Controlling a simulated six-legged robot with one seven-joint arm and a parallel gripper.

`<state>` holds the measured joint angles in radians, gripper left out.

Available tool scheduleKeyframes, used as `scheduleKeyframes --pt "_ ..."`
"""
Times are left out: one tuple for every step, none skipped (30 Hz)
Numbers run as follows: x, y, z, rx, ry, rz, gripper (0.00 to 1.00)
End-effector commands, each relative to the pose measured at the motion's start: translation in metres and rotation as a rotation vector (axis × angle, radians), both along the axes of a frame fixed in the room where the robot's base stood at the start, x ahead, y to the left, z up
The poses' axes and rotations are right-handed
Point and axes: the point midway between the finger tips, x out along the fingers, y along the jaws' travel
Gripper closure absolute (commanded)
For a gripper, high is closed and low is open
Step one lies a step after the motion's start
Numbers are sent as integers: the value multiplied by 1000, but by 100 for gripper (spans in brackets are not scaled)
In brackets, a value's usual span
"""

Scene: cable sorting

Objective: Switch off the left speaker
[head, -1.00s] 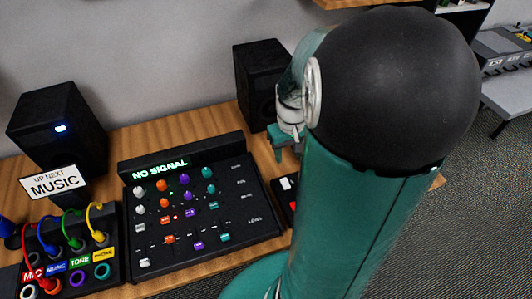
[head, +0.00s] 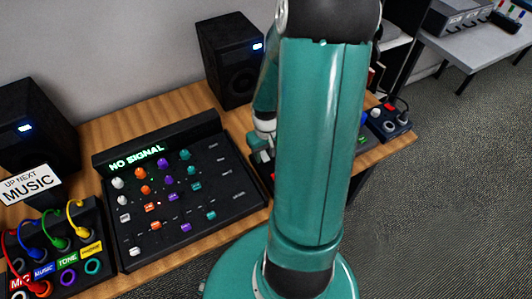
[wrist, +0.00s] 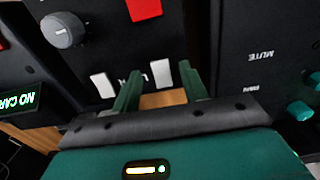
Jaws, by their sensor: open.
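The left speaker (head: 32,125) is a black box at the left edge of the head view, with a lit blue-white light on its front. The right speaker (head: 226,60) stands behind the mixer, and its light is lit too. My gripper (wrist: 158,82) is open in the wrist view, its green fingers apart with nothing held between them. It is over a black panel with white switches (wrist: 163,75), red buttons (wrist: 144,8) and a grey knob (wrist: 63,30). In the head view my arm hides most of this panel. My gripper is well to the right of the left speaker.
The black mixer (head: 232,205) with coloured knobs reads NO SIGNAL. A patch box with coloured cables (head: 108,262) and an UP NEXT MUSIC sign (head: 30,186) are at left. Another small control box (head: 388,122) is at right. Bare wood (head: 150,112) lies between the speakers.

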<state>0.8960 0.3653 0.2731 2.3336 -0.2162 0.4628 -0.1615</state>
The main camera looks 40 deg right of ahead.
Motion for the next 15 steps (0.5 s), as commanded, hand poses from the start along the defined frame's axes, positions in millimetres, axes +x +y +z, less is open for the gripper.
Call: scheduleKeyframes --pt "0 1 -4 2 2 0 56" --pt "0 1 -6 2 2 -1 56" --pt "0 1 -8 2 2 -2 56" --pt "0 1 -8 1 1 -2 56" --pt "0 1 -9 0 0 -2 56" --pt "0 1 -9 0 0 -2 56" --pt "0 1 -9 0 0 -2 56" --pt "0 1 -9 0 0 -2 56" --pt "0 1 -9 0 0 -2 56" --pt "0 1 -9 0 0 -2 56" --pt "0 1 -9 0 0 -2 56" --pt "0 1 -9 0 0 -2 60" --pt "0 1 -9 0 0 -2 66" --pt "0 1 -9 0 0 -2 72" --pt "0 1 -9 0 0 -2 80"
